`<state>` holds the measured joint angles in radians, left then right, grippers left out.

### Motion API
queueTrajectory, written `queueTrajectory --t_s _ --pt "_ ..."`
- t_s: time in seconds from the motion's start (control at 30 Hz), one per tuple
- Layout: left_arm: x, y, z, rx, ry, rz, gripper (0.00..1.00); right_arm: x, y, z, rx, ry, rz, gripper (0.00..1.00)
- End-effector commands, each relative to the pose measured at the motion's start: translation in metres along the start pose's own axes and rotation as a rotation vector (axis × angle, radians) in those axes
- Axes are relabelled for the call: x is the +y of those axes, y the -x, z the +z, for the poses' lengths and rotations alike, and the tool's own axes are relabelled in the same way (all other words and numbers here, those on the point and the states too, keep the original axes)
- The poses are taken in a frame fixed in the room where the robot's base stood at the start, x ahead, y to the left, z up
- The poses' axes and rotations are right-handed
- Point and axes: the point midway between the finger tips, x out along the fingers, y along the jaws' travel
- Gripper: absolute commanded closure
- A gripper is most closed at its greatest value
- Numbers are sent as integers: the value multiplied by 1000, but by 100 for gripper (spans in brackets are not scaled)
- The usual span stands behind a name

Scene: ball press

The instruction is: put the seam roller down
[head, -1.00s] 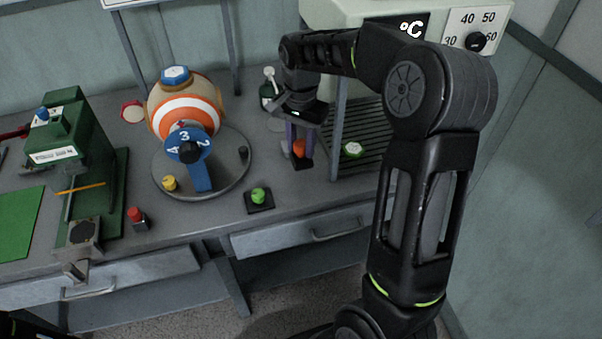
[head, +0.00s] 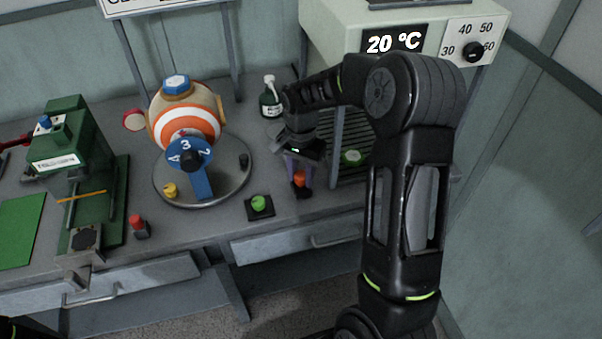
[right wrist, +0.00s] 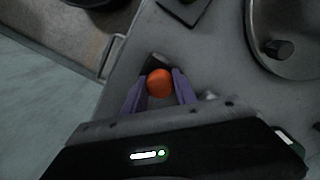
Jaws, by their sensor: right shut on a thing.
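The seam roller, with a round orange handle top (head: 300,178) and a dark lower part, is held upright between the purple fingers of my right gripper (head: 298,168). The right wrist view shows its orange top (right wrist: 160,83) between the purple fingertips (right wrist: 159,92), with a dark piece just beyond it. It is over the bench top (head: 228,222), right of the green button and near the front edge. I cannot tell whether its lower end touches the bench. My left gripper is out of view.
The green button (head: 258,203) on its black pad is close left of the roller. Further left is the round plate (head: 232,188) with the striped ball. The oven box (head: 345,35), its slatted rack (head: 362,130) and a dark green bottle (head: 270,104) stand behind.

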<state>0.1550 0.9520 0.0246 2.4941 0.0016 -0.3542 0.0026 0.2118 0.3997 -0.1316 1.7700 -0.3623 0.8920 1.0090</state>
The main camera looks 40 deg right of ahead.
Motion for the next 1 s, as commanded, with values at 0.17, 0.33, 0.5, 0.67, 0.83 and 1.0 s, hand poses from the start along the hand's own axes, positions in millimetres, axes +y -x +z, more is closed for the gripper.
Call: queueTrajectory --t_s 0.17,0.33,0.5,0.67,0.83,1.0 --pt "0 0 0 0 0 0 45 0 0 0 1 0 -1 100" --pt "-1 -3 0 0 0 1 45 0 -3 0 1 1 -1 64" --pt "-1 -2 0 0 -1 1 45 0 -3 0 1 1 0 51" --pt "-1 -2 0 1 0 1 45 0 -2 0 1 1 0 45" --pt "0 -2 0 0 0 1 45 0 -2 0 1 0 -1 45" --pt "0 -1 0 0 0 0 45 -1 8 -1 3 0 -3 45"
